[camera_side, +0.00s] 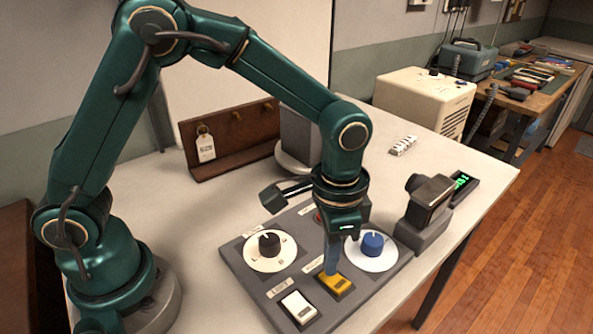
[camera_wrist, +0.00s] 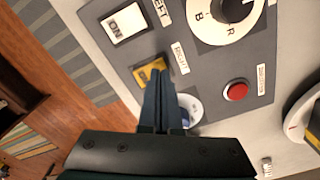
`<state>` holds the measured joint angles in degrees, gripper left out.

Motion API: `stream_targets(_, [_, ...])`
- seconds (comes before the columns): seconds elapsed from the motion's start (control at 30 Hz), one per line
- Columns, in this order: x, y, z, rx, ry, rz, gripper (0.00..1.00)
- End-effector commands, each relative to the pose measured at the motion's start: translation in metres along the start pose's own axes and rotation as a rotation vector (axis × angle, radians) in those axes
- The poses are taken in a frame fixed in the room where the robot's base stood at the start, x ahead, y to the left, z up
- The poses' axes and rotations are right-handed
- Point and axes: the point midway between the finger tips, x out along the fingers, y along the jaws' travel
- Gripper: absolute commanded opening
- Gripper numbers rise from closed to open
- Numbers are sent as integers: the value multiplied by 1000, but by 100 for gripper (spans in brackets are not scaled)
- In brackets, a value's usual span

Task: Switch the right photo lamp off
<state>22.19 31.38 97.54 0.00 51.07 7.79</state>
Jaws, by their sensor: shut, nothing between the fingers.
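In the side view a grey control panel (camera_side: 262,290) lies on the table. The yellow rocker switch (camera_side: 338,286) sits near its front edge, and beside it is a white rocker switch (camera_side: 298,308). In the wrist view the yellow switch (camera_wrist: 149,72) is next to a label that reads RIGHT, and the white switch (camera_wrist: 127,22), marked ON, is next to one reading LEFT. My gripper (camera_side: 331,272) is shut and empty, pointing down at the yellow switch. In the wrist view its fingertips (camera_wrist: 161,60) cover part of that switch; I cannot tell whether they touch it. Its marking is not clearly readable.
A black knob (camera_side: 269,243) and a blue knob (camera_side: 372,244) stand behind the switches. A red button (camera_wrist: 236,91) is on the panel too. A grey-brown boxy device (camera_side: 428,205) stands right of the panel. A wooden rack (camera_side: 235,140) with a tag is behind.

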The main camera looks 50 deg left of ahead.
Motion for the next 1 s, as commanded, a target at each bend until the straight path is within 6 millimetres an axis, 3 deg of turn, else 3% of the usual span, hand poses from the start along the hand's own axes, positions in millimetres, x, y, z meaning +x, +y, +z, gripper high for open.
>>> stream_targets(0.7, [-56, 0, -1, 0, 3, 0, 0])
stream_targets(1.0, [-62, 0, 0, 0, 0, 0, 0])
